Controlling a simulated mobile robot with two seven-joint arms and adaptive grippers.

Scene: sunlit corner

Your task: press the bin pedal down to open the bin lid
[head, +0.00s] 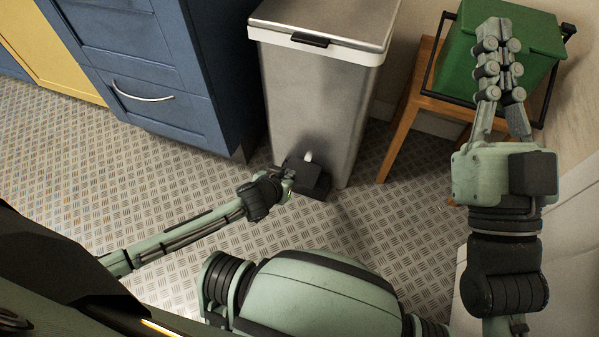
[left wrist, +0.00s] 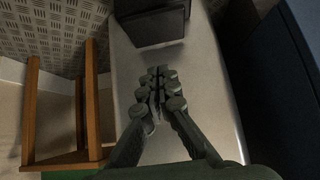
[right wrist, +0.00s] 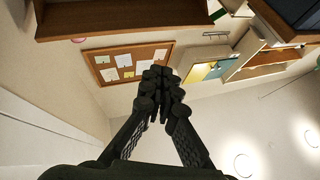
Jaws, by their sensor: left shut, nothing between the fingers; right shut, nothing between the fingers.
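The steel bin (head: 318,95) stands upright in the head view, and its lid (head: 340,18) is down and closed. In the left wrist view the bin's front face fills the middle, with the black pedal (left wrist: 157,28) at the top. My left gripper (left wrist: 157,72) is shut and empty, low in front of the bin. Its fingertips point toward the pedal, with a gap between them in this view. My right gripper (head: 494,24) is shut and empty, raised at the right, well away from the pedal.
Blue drawers (head: 165,85) stand left of the bin. A wooden stool (head: 408,115) with a green container (head: 520,40) stands to its right, behind my right gripper in the head view. The patterned floor (head: 120,175) is clear at the left. A corkboard (right wrist: 130,66) hangs on the wall.

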